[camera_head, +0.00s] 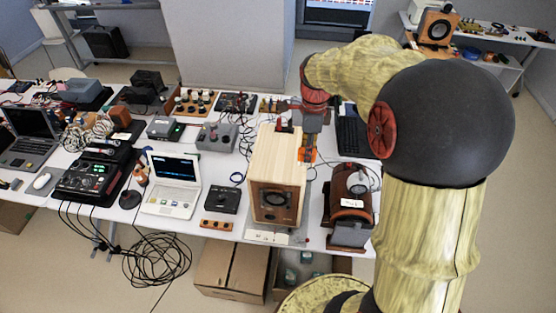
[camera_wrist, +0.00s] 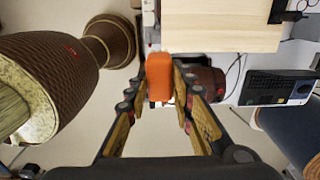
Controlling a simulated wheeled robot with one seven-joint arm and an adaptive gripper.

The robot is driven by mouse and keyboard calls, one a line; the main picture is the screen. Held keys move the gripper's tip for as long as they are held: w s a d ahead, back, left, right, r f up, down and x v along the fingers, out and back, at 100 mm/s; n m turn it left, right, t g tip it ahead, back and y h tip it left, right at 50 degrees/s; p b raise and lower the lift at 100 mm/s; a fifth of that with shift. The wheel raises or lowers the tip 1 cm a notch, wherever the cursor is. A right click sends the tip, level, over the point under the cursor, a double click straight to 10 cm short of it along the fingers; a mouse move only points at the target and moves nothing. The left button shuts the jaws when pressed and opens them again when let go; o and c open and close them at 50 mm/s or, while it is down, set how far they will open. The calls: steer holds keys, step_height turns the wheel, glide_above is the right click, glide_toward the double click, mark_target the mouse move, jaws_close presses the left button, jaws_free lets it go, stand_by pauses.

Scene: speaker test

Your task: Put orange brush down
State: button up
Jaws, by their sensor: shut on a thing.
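The orange brush (camera_wrist: 160,70) is between my gripper's two fingers in the wrist view, its orange block facing the camera. My gripper (camera_wrist: 163,92) is shut on it. In the head view, the brush (camera_head: 308,155) shows as a small orange patch just right of the wooden speaker box (camera_head: 277,165), with my gripper (camera_head: 309,140) above it. Whether the brush touches the speaker or the table cannot be told. Its bristles are not clearly visible.
The white table (camera_head: 225,165) is crowded: a white laptop (camera_head: 174,180), a black box (camera_head: 222,200) and several devices left of the speaker. A brown rounded device (camera_head: 348,193) and a black keyboard (camera_head: 352,130) are to its right. Cardboard boxes (camera_head: 232,268) stand below.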

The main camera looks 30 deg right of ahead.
steer(key=shift+w+a+f+p, duration=0.6)
steer(key=shift+w+f, duration=1.45)
steer(key=shift+w, duration=0.15)
steer(key=shift+w+a+f+p, duration=0.55)
steer(key=shift+w+f+p, duration=0.1)
steer(key=shift+w+f, duration=1.55)
steer(key=shift+w+a+f+p, duration=0.6)
steer(key=shift+w+f, duration=1.35)
steer(key=shift+w, duration=0.3)
steer(key=shift+s, duration=0.1)
steer(key=o, duration=1)
